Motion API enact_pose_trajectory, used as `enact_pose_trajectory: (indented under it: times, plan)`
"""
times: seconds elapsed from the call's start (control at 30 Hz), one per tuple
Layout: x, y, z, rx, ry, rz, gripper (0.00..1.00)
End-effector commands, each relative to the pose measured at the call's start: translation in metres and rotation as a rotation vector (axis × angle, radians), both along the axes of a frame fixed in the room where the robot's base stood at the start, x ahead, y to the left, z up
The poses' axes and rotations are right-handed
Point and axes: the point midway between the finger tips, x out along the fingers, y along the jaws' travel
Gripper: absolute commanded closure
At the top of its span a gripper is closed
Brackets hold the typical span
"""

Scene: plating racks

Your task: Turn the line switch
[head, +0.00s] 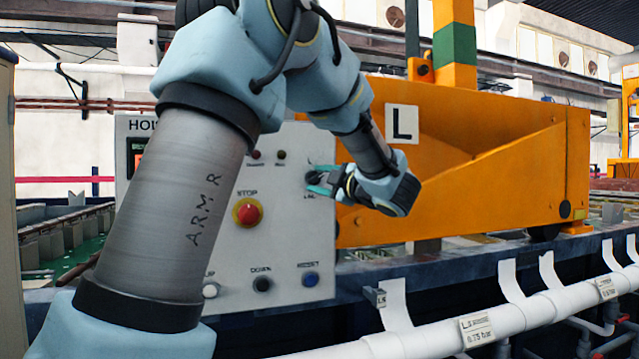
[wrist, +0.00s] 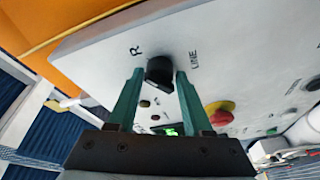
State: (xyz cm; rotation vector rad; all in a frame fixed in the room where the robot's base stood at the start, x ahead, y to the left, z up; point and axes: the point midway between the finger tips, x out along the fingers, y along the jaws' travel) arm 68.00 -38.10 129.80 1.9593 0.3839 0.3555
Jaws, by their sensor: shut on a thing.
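The line switch is a black knob on the grey control panel (head: 235,285); in the wrist view the knob (wrist: 159,71) sits between my fingertips, with the letters "R" and "LINE" beside it. My gripper (head: 315,183) reaches the panel from the right in the head view, its green fingers at the switch. In the wrist view my gripper (wrist: 158,80) has one finger on each side of the knob and is shut on it. The fingers and wrist hide part of the knob in the head view.
A red stop button (head: 248,212) on a yellow ring sits left of the switch. Blue reset (head: 310,279) and black down (head: 262,284) buttons are below. A large orange machine (head: 480,185) marked "L" stands right. White pipes (head: 520,315) run along the front.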

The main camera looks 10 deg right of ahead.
Motion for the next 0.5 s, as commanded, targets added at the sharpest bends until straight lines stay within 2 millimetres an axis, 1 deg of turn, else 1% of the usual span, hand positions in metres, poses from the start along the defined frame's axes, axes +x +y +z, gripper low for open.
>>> enact_pose_trajectory:
  times: [0.2,0.5]
  plan:
    - [-0.0001,-0.0002,0.0016,0.051,0.003,-0.001,1.0]
    - [-0.0001,0.0,0.0023,0.062,0.004,0.0,1.0]
